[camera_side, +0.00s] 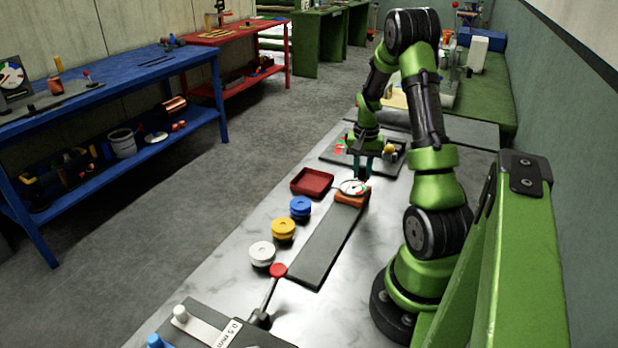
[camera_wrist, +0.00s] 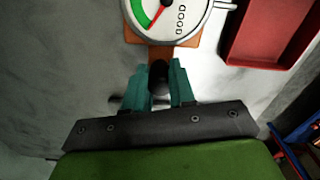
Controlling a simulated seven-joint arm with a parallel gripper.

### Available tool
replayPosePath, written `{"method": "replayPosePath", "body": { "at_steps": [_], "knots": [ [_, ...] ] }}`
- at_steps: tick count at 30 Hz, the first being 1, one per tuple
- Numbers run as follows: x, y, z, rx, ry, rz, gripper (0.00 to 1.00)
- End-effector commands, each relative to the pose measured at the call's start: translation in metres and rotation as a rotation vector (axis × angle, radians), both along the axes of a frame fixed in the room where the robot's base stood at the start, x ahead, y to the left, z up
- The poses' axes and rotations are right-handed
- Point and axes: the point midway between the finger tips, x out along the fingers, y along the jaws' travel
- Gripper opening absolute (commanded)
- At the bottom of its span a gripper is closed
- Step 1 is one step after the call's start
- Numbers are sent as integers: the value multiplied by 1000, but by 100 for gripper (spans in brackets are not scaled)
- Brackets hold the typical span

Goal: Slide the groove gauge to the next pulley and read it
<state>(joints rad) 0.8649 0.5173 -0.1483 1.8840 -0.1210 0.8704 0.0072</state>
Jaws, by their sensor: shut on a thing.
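The groove gauge has a round white dial (camera_side: 352,187) on an orange base (camera_side: 349,198). It sits at the far end of a flat dark grey strip (camera_side: 322,245). In the wrist view part of the dial (camera_wrist: 168,14) shows a green arc and a red needle; its top is cut off. My gripper (camera_side: 364,172) is just behind the gauge, its teal fingers (camera_wrist: 160,84) shut on a dark knob (camera_wrist: 159,72) at the orange base. Blue (camera_side: 300,207), yellow (camera_side: 284,229) and white (camera_side: 262,253) grooved spools stand in a row left of the strip.
A red tray (camera_side: 312,182) lies left of the gauge. A red-knobbed lever (camera_side: 277,271) rises near the strip's near end. A dark board with small parts (camera_side: 391,163) lies behind my gripper. The strip is bare in front of the gauge.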

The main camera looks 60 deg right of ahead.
Motion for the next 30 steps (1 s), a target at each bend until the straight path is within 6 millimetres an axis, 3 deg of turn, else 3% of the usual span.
{"method": "replayPosePath", "body": {
  "at_steps": [5, 12, 16, 21, 29, 30],
  "knots": [
    [1, 15, 1, 2, 1, 4, 0],
    [2, 79, 1, 1, -1, 7, 0],
    [1, 104, 1, 0, -1, 5, 0],
    [1, 116, 1, 0, -1, 1, 0],
    [0, 115, 1, 0, -1, 0, 0],
    [0, 115, 1, -1, -1, 0, 31]
  ]
}}
